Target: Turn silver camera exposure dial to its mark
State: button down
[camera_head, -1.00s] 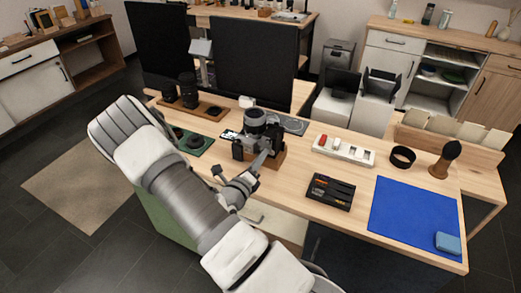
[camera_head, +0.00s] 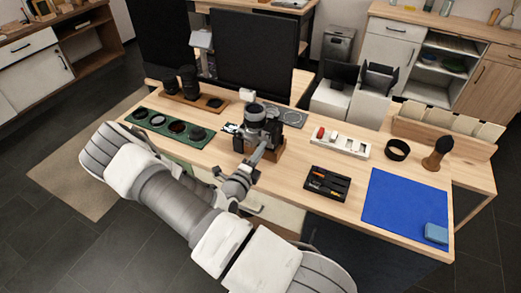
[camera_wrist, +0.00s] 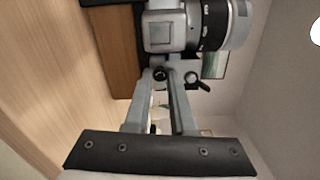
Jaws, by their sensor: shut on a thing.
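The silver and black camera (camera_head: 246,142) stands on a wooden block (camera_head: 272,150) on the table, with its large lens. In the wrist view the silver camera body (camera_wrist: 163,30) is at the top, with its black lens (camera_wrist: 215,22) to the right. My gripper (camera_head: 259,154) reaches it from the front. In the wrist view the tips of my gripper (camera_wrist: 162,74) are shut at a small dark round dial (camera_wrist: 162,76) next to the silver body. The dial's mark is too small to make out.
A green tray of round filters (camera_head: 168,128) and a wooden lens stand (camera_head: 205,104) lie to the left. A white tray (camera_head: 341,145), a black tool tray (camera_head: 327,184), a black ring (camera_head: 397,150), a brush (camera_head: 437,153) and a blue mat (camera_head: 400,205) lie to the right. A dark monitor (camera_head: 255,60) stands behind.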

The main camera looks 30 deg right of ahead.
jog(key=c, duration=1)
grip_release()
jog(key=b+v, duration=0.1)
jog(key=v, duration=1.6)
jog(key=shift+s+a, duration=0.15)
jog(key=shift+s, duration=0.05)
